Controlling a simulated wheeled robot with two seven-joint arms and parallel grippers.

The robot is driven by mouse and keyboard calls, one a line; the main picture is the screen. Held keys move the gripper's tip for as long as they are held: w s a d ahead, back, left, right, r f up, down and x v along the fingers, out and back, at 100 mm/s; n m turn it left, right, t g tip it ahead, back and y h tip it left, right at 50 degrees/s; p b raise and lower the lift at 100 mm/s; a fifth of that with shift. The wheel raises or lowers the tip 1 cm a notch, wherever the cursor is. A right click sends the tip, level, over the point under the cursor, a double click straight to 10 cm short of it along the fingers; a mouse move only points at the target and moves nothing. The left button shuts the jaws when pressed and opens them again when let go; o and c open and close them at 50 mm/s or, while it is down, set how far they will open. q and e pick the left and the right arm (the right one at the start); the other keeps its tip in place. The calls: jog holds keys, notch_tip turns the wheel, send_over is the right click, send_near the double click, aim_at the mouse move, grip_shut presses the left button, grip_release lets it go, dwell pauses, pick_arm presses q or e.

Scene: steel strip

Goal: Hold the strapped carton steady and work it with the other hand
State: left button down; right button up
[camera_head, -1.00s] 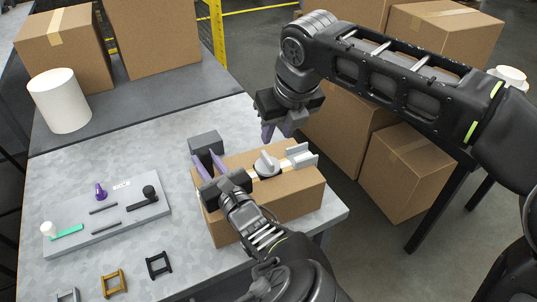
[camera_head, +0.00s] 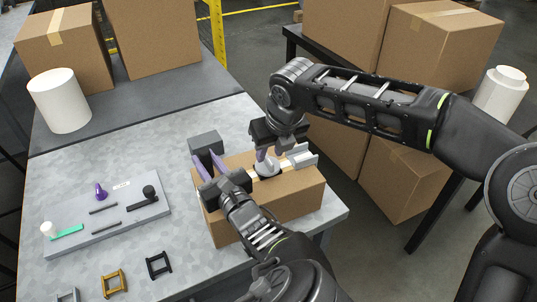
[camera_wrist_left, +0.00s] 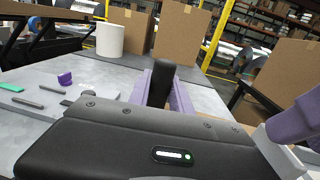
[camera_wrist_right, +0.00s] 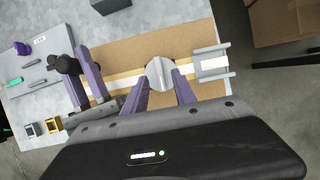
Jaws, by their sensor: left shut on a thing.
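The carton (camera_head: 275,208) is a brown box at the table's right front edge, with a pale strap (camera_wrist_right: 118,78) along its top. A grey knob (camera_head: 266,168) sits on the strap, and a grey bracket (camera_head: 301,157) is at its right end. My left gripper (camera_head: 208,163) is at the carton's left end, shut on a dark upright handle (camera_wrist_left: 160,82); its purple fingers flank it. My right gripper (camera_wrist_right: 162,68) is over the knob, its open purple fingers on either side of it. Finger contact with the knob cannot be told.
A grey board (camera_head: 105,222) with small tools lies left of the carton. Several small frames (camera_head: 114,283) lie in front. A grey block (camera_head: 205,143) stands behind the carton. A white cylinder (camera_head: 60,102) and boxes (camera_head: 65,48) are at the back.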

aim_at(267, 162)
jog(key=shift+x, duration=1.4)
jog(key=shift+c, duration=0.4)
grip_shut()
